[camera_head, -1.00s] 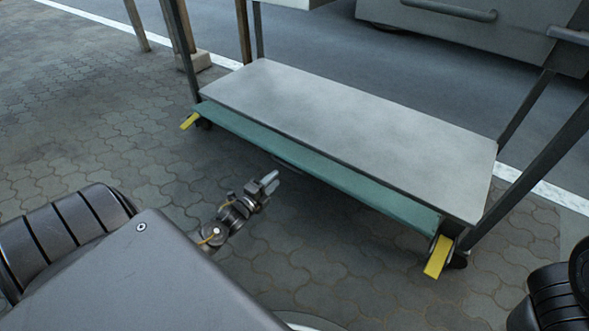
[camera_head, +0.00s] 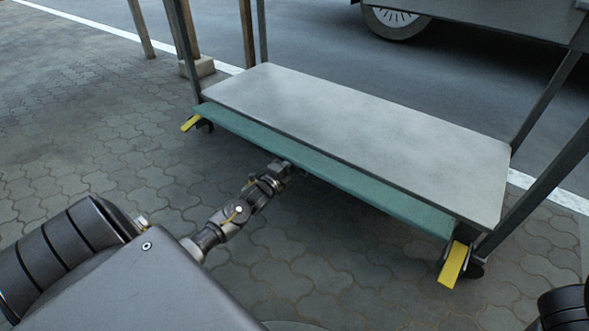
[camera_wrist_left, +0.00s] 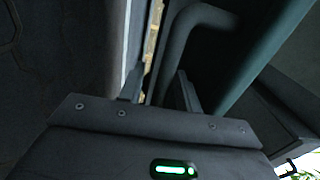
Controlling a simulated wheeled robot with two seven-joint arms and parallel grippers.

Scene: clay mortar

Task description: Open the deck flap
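A teal-green flap (camera_head: 330,170) runs along the front long edge of the cart's grey deck (camera_head: 370,130). My left gripper (camera_head: 284,168) reaches in at the middle of the flap's lower edge, and its fingertips are hidden under the flap in the head view. In the left wrist view my gripper's two fingers (camera_wrist_left: 160,88) stand apart. A dark bent handle bar (camera_wrist_left: 193,25) shows ahead, its leg running down toward the gap between the fingers. I cannot tell whether they touch it. The teal flap edge (camera_wrist_left: 268,50) is to the right of the bar. My right gripper is out of view.
Yellow brake pedals sit at the cart's left (camera_head: 190,122) and right (camera_head: 453,264) ends beside the wheels. Upright posts (camera_head: 535,195) rise at the cart's corners. The paved ground (camera_head: 100,140) to the left is clear. A vehicle wheel (camera_head: 396,20) is behind.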

